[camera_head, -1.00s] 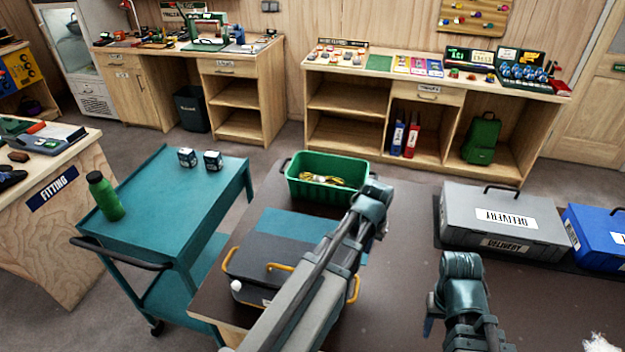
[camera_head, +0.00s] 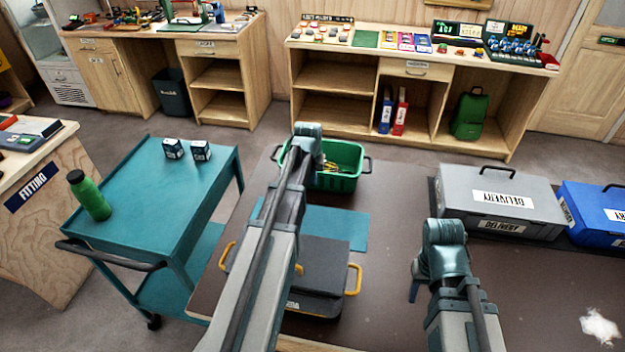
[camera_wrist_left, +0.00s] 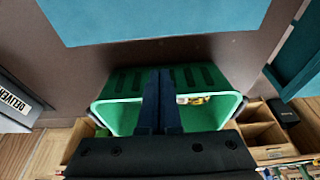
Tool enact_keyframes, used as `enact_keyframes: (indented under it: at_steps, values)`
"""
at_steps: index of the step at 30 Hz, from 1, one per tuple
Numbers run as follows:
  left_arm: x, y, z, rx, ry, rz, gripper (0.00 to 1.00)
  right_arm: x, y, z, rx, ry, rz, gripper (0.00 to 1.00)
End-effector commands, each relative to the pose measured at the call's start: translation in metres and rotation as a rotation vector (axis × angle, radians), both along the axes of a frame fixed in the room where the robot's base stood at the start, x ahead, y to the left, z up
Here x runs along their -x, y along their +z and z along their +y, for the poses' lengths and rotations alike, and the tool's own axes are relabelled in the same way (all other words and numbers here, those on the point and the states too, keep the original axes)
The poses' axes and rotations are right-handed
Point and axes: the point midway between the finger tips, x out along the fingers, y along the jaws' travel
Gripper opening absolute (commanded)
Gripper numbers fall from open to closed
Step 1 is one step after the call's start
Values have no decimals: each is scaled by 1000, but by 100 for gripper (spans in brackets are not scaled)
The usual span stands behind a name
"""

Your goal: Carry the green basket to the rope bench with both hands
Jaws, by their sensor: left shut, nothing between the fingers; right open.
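The green basket (camera_head: 345,182) stands on the brown table, with yellow rope-like contents (camera_head: 328,166) partly visible. My left arm covers its left part in the head view. In the left wrist view, the basket (camera_wrist_left: 112,118) lies behind my left gripper (camera_wrist_left: 159,72), whose two fingers are together with nothing between them. They overlap the basket in the picture; contact cannot be told. My right gripper (camera_head: 416,290) is over the table, right of and nearer than the basket. It is open and apart from the basket. No readable label tells me which bench is the rope bench.
A teal mat (camera_head: 340,232) and a black case (camera_head: 325,262) with yellow handles lie on the table (camera_head: 395,195) before the basket. A grey delivery case (camera_head: 540,215) and blue case (camera_head: 600,215) stand right. A teal cart (camera_head: 150,195) stands left. Benches (camera_head: 435,75) line the back wall.

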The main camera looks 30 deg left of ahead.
Motion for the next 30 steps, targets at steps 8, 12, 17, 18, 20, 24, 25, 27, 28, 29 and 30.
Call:
enact_keyframes:
  at_steps: [8, 12, 17, 18, 20, 24, 25, 27, 28, 29, 30]
  values:
    - [-12, -43, 3, 0, 0, 0, 0, 0, -43, 0, 0, 0, 0, 50]
    - [-17, -63, 4, 0, 0, 0, 0, 0, -63, 0, 0, 0, 0, 50]
    - [-23, -84, 6, 0, 0, 0, 0, 0, -84, 0, 0, 0, 0, 50]
    - [-31, -82, 8, 0, 0, 0, 0, 0, -82, 0, 0, 0, 0, 50]
    - [-44, -77, 11, 0, 0, 0, 0, 0, -77, 0, 0, 0, 0, 50]
    - [-59, -77, 15, 0, 0, 0, 0, 0, -77, 0, 0, 0, 0, 50]
    - [-60, -77, 15, 0, 0, 0, 0, 0, -77, 0, 0, 0, 0, 50]
    - [-62, -77, 16, 0, 0, 0, 0, 0, -77, 0, 0, 0, 0, 50]
    - [-62, -77, 16, 0, 0, 0, 0, 0, -77, 0, 0, 0, 0, 50]
    - [-62, -77, 16, 0, 0, 0, 0, 0, -77, 0, 0, 0, 0, 50]
    - [-62, -77, 16, 0, 0, 0, 0, 0, -77, 0, 0, 0, 0, 50]
